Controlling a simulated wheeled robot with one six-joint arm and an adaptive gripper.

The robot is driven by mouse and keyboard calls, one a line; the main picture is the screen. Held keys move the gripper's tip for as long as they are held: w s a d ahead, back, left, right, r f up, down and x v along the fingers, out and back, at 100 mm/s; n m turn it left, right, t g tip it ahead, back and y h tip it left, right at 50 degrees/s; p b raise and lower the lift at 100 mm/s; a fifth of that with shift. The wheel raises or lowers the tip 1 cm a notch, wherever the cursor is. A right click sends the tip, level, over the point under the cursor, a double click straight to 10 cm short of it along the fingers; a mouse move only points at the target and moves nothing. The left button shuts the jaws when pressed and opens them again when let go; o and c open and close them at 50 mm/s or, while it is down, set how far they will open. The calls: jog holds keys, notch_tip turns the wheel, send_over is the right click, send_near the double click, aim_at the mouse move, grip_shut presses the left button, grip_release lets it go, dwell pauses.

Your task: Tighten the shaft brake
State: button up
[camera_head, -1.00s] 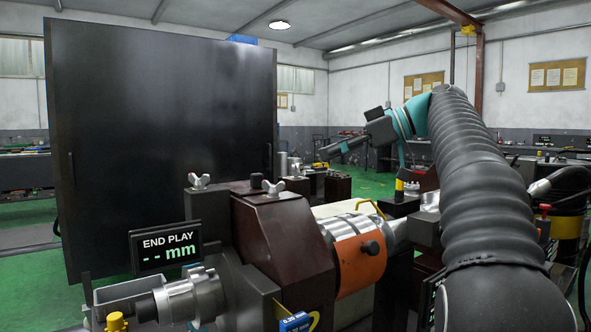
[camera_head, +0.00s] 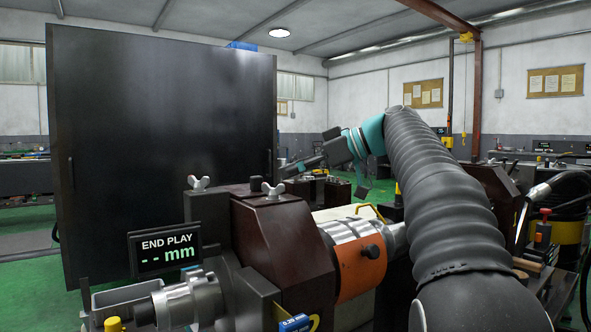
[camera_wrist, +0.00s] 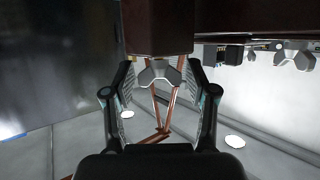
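My gripper (camera_head: 303,164) is at the end of my arm, behind the dark red blocks in the head view. In the wrist view my gripper (camera_wrist: 161,88) is open, its two fingers apart. A grey winged knob (camera_wrist: 160,72) on a dark red block (camera_wrist: 157,28) shows between the fingertips; I cannot tell whether they touch it. No part is labelled as the shaft brake. An orange collar (camera_head: 358,274) with a dark side knob (camera_head: 372,251) sits around the silver shaft (camera_head: 345,230).
A large dark panel (camera_head: 165,150) stands at the left. An END PLAY display (camera_head: 165,250) reads "-- mm". A yellow handle (camera_head: 370,209) rises behind the collar. More winged knobs (camera_wrist: 293,56) show at the wrist view's right. A black and yellow drum (camera_head: 568,235) stands far right.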

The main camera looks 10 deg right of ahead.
jog(key=c, duration=0.7)
jog(key=shift+b, duration=0.35)
jog(key=m+t+h+b, duration=0.2)
jog(key=m+t+b, duration=0.1)
jog(key=shift+s+f+m+h, duration=0.1)
jog(key=shift+f+m+h, duration=0.05)
jog(key=shift+m+h, duration=0.15)
jog(key=m+t+h, duration=0.1)
jog(key=m+t+h+b, duration=0.1)
jog(key=m+h, duration=0.1)
jog(key=shift+a+r+t, duration=0.1)
jog(key=shift+r+t, duration=0.1)
jog(key=shift+t, duration=0.1)
jog(key=shift+m+t+h, duration=0.5)
jog(key=shift+m+h, duration=0.8)
jog(key=shift+h, duration=0.3)
jog(key=o, duration=1.1)
jog(key=shift+o, duration=0.2)
